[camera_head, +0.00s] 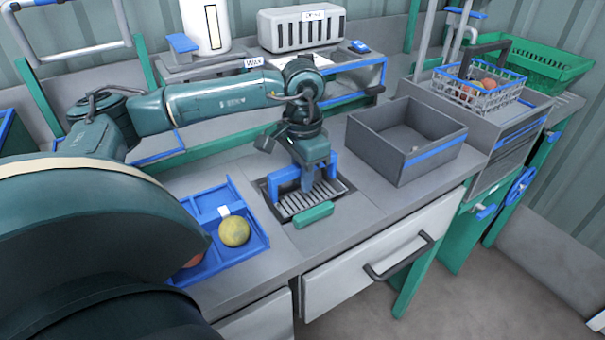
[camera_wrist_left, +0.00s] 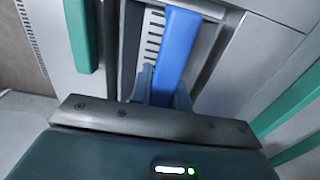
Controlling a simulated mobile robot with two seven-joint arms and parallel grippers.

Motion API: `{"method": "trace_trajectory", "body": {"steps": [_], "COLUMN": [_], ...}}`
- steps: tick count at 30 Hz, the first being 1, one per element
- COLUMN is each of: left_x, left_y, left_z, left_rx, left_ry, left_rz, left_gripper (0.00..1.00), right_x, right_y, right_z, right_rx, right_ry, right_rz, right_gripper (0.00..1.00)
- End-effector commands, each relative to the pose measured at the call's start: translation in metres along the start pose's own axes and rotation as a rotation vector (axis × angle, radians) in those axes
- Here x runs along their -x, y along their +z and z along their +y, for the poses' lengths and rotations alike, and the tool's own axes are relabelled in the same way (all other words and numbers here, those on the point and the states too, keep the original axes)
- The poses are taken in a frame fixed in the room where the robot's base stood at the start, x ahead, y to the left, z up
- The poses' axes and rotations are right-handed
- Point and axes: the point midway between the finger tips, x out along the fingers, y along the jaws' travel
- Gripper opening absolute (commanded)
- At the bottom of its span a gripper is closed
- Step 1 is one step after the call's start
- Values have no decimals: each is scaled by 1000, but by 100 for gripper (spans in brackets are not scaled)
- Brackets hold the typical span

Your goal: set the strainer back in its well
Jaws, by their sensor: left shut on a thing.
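The strainer (camera_head: 299,204) is a grey slotted plate with a blue arched handle (camera_head: 283,181). My left gripper (camera_head: 307,180) points down and is shut on the handle's blue top bar, which also shows between its fingers in the left wrist view (camera_wrist_left: 176,45). The strainer is over or within the dark-rimmed well (camera_head: 347,185) in the counter. I cannot tell whether it sits fully down. My gripper and the handle hide part of the plate. My right gripper is not in view.
A green block (camera_head: 313,215) lies at the well's front edge. A blue tray (camera_head: 252,249) with a yellow-green fruit (camera_head: 234,231) is to the left. An open grey bin (camera_head: 405,140) stands to the right. A wire basket (camera_head: 478,90) of tomatoes is farther right.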

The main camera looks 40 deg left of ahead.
Motion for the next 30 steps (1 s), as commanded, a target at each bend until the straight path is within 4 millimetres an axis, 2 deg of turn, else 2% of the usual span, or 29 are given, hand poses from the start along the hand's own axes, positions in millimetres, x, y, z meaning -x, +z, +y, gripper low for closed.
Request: {"method": "trace_trajectory", "body": {"steps": [7, 8, 17, 22, 27, 30], "left_x": [-4, -4, -4, -4, -4, -4], "left_y": [0, 0, 0, 0, 0, 0], "left_z": [0, 0, 0, 0, 0, 0], "left_rx": [0, 0, 0, 0, 0, 0], "left_ry": [0, 0, 0, 0, 0, 0], "left_rz": [1, 1, 0, -1, -1, 0], "left_gripper": [0, 19, 43, 42, 29, 29], "right_x": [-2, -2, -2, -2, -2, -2], "right_y": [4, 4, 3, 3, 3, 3], "right_z": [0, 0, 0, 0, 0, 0], "right_rx": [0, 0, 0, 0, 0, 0], "right_ry": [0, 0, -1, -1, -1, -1], "right_rz": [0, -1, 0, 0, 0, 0], "right_gripper": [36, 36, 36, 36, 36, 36]}}
